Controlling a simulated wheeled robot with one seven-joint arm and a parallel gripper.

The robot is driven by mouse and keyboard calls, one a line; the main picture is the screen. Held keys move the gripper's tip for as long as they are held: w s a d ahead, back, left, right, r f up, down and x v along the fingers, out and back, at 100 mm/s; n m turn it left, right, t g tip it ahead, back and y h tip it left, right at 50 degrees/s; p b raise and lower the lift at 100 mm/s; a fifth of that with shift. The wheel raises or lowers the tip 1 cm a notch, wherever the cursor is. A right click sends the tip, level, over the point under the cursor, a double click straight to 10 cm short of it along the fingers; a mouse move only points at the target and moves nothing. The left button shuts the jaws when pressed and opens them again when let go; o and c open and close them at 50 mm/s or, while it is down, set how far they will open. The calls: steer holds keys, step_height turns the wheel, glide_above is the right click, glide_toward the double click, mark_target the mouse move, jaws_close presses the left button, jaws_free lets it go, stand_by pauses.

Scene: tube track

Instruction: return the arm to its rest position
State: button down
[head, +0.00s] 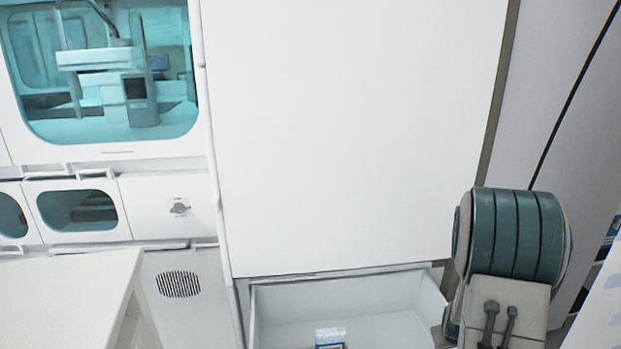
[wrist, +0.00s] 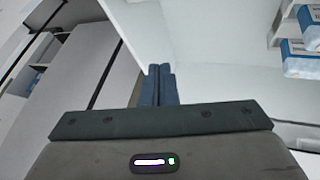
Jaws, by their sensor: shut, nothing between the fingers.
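My gripper (wrist: 158,85) shows in the wrist view, with its two blue fingers together and nothing between them. The dark gripper body with a small lit display fills the bottom of that view. The fingers point toward a pale surface, and I see no contact with anything. My gripper does not show in the head view.
An open white drawer (head: 275,300) at the bottom of the head view holds a small blue-and-white box (head: 330,338). A white counter (head: 60,300) is at lower left. Blue-and-white boxes (wrist: 300,58) sit at right in the wrist view.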

steer(key=s+a+r+y, duration=0.2)
steer(key=a+r, duration=0.7)
steer(key=s+a+r+g+y+p, duration=0.1)
steer(key=s+a+r, duration=0.5)
steer(key=s+a, duration=0.1)
steer(key=s+a+r+g+p, duration=0.1)
steer(key=s+a+r+p, duration=0.1)
steer(key=s+a+r, duration=0.5)
steer(key=s, duration=0.3)
steer(key=shift+s+r+y, duration=0.15)
steer(key=shift+s+y, duration=0.05)
steer(key=shift+y, duration=0.2)
